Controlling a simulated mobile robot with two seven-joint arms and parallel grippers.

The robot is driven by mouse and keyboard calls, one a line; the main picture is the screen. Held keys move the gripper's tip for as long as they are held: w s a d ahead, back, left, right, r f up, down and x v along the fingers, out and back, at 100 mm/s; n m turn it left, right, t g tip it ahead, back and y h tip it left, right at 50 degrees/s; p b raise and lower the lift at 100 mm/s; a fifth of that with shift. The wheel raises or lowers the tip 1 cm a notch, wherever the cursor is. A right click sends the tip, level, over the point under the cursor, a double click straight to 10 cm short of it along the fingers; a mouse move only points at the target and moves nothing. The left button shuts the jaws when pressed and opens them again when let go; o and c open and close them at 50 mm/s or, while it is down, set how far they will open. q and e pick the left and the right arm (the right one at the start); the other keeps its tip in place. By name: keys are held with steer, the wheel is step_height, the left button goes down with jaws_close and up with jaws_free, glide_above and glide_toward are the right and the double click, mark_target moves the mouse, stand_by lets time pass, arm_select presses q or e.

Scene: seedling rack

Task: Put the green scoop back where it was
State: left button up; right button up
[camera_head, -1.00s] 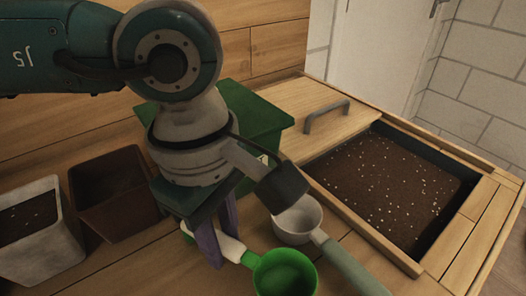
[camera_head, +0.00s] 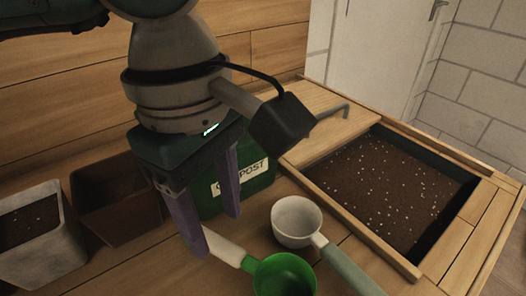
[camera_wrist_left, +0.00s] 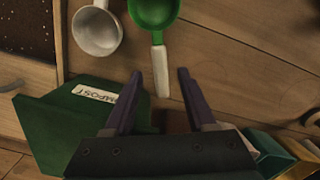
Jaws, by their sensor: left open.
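The green scoop (camera_head: 284,276) lies on the wooden bench near the bottom of the head view. Its white handle (camera_head: 222,246) points up and left, toward my left gripper (camera_head: 217,234). In the left wrist view the green bowl (camera_wrist_left: 152,11) is at the top edge, and its handle (camera_wrist_left: 160,68) runs down between the two purple fingers. The left gripper is open and empty, apparently a little above the handle's end. My right gripper is in neither view.
A white scoop (camera_head: 297,222) with a grey-green handle lies close right of the green one. A green compost box (camera_head: 262,182) stands behind the gripper. A brown pot (camera_head: 112,203) and a whitish pot (camera_head: 52,252) stand left. A soil bed (camera_head: 390,185) is right.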

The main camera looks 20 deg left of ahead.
mark_target(218, 242)
arm_select(q)
step_height(218, 242, up, 7)
steer(key=shift+a, duration=0.2)
steer(key=shift+f, duration=0.1)
steer(key=shift+c, duration=0.2)
stand_by(0.9)
